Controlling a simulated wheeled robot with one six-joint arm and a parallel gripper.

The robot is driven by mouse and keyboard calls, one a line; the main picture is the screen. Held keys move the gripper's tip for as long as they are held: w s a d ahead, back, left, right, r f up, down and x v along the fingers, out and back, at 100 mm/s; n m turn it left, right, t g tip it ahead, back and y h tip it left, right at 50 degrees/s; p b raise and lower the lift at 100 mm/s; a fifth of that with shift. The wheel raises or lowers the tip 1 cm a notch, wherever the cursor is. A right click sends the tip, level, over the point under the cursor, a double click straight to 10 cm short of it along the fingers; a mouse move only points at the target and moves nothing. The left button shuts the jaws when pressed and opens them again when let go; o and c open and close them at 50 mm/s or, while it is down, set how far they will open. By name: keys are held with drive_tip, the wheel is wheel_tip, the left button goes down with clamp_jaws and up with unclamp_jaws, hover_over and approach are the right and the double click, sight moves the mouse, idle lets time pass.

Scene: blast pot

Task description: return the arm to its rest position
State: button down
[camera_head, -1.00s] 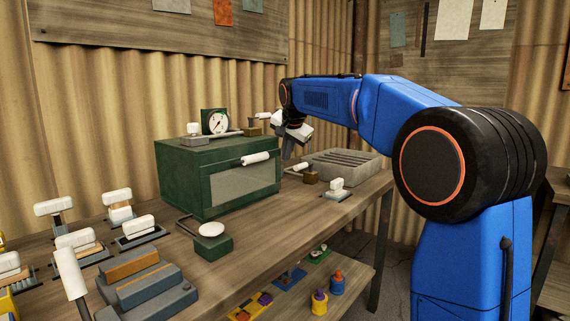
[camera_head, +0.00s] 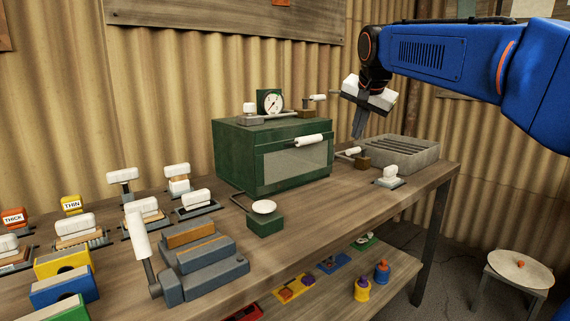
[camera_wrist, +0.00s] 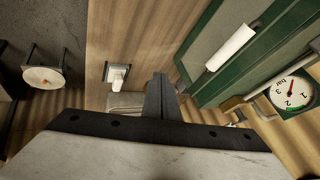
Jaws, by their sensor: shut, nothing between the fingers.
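My gripper (camera_head: 359,124) hangs at the end of my blue arm in the head view, pointing down above the right part of the workbench. Its grey fingers are together and hold nothing. It is in the air, in front of the corrugated wall and just left of the grey slotted tray (camera_head: 402,153). In the wrist view the shut fingers (camera_wrist: 161,98) show at the centre, with the bench top behind them.
A green cabinet (camera_head: 228,150) with a white handle and a dial gauge (camera_head: 270,101) stands left of my gripper. A white-knobbed lever (camera_head: 390,177) stands on the bench's right end. Several levers and blocks fill the left. A round stool (camera_head: 520,268) stands at lower right.

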drive_tip(key=s+d+f+n+g, duration=0.1)
drive_tip(key=s+f+n, duration=0.3)
drive_tip(key=s+f, duration=1.2)
drive_tip(key=s+d+f+n+g, duration=0.1)
drive_tip(key=s+d+f+n, duration=0.2)
drive_tip(key=s+f, duration=1.3)
drive_tip(key=s+n, duration=0.1)
drive_tip(key=s, duration=0.6)
drive_tip(key=shift+s+d+f, duration=0.15)
drive_tip(key=shift+f, duration=0.1)
